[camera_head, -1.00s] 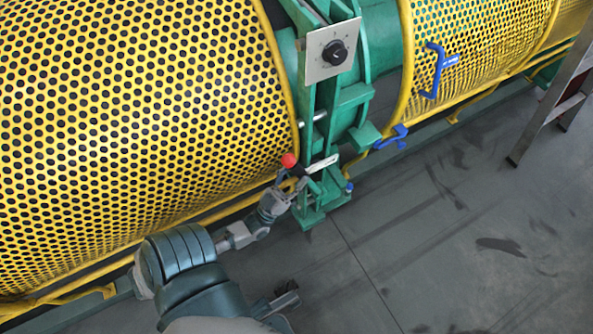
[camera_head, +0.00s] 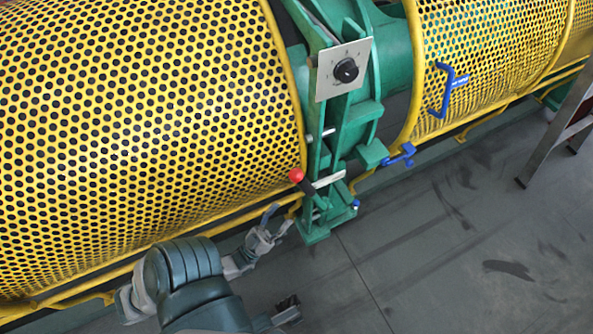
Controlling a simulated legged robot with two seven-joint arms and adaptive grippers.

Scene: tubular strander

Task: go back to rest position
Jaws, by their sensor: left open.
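My left gripper (camera_head: 276,219) is at the lower middle of the head view, at the end of my grey-green left arm. Its two fingers are spread and nothing is between them. It is apart from the lever with the red ball knob (camera_head: 296,175), just below and left of it. The lever is on the green machine frame (camera_head: 340,150), its dark rod running to a pale slotted plate (camera_head: 328,180).
A yellow perforated guard (camera_head: 130,110) fills the left, and another (camera_head: 490,50) with a blue handle (camera_head: 446,88) is at upper right. A dial panel (camera_head: 344,70) tops the frame. A metal ladder-like stand (camera_head: 555,130) is at far right. Grey floor (camera_head: 440,250) is open at lower right.

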